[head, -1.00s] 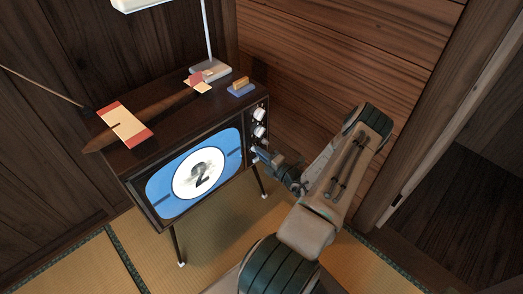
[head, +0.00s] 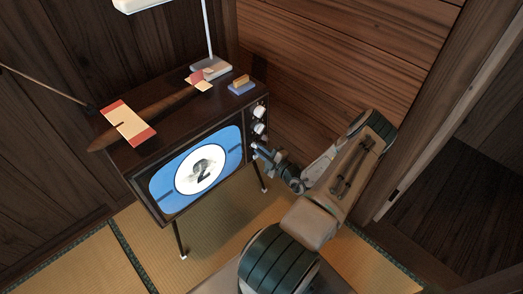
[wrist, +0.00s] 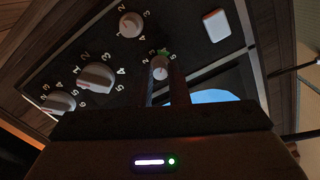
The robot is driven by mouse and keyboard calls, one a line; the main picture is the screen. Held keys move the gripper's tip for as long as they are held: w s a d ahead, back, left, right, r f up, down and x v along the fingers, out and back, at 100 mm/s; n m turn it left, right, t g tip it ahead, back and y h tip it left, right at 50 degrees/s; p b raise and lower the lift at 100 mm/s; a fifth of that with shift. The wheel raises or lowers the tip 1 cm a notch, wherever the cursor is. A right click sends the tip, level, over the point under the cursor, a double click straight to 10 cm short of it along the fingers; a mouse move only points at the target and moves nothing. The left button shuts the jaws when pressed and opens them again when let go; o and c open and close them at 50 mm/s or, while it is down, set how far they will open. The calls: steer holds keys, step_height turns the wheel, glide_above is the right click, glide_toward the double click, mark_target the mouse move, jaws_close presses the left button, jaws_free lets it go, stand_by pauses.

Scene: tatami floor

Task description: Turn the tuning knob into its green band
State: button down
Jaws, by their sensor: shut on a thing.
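The television (head: 150,195) stands on thin legs, its screen showing a 2. In the wrist view, the small tuning knob (wrist: 160,68) is on the dark control panel, with numbers around it and a small green band (wrist: 164,51) at its upper edge, near the 3 and 5. My gripper (wrist: 164,82) is shut on this knob, one finger on each side. I cannot tell clearly where the knob's pointer is. In the head view, my gripper (head: 259,151) is at the lower part of the panel and hides the tuning knob.
Larger knobs (wrist: 96,78) and a pale square button (wrist: 216,25) share the panel. A lamp base (head: 211,70), a blue-and-tan block (head: 241,85) and a long brown object (head: 165,111) with pale cards lie on top of the television. A wooden wall (head: 340,70) is behind.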

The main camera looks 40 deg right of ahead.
stand_by(0.3)
steer(key=c, duration=1.4)
jaws_free()
steer(key=s, duration=0.9)
steer(key=s+d+p, duration=0.1)
steer(key=s, duration=0.4)
